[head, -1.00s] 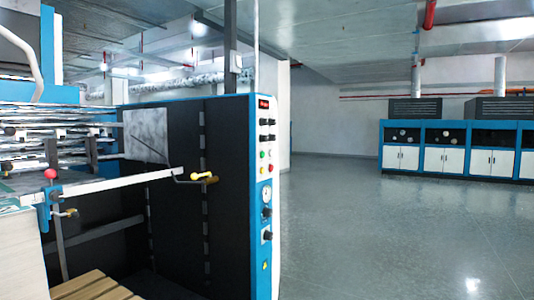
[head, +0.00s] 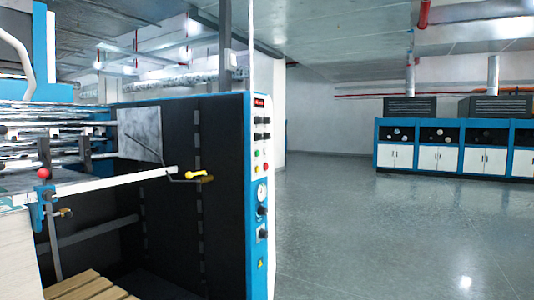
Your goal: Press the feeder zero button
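A tall white and blue control panel (head: 259,190) stands on the front edge of the dark machine, left of the middle in the head view. It carries a small red display (head: 259,103) at the top and several dark knobs (head: 262,121) below it. A round gauge (head: 262,191) is lower down. Neither of my grippers is in view.
A white bar (head: 110,184) and a yellow-handled crank (head: 196,175) stick out on the machine's left side. A wooden pallet (head: 85,287) lies at the lower left. Blue and white cabinets (head: 440,147) stand far right. The grey floor (head: 380,230) between is clear.

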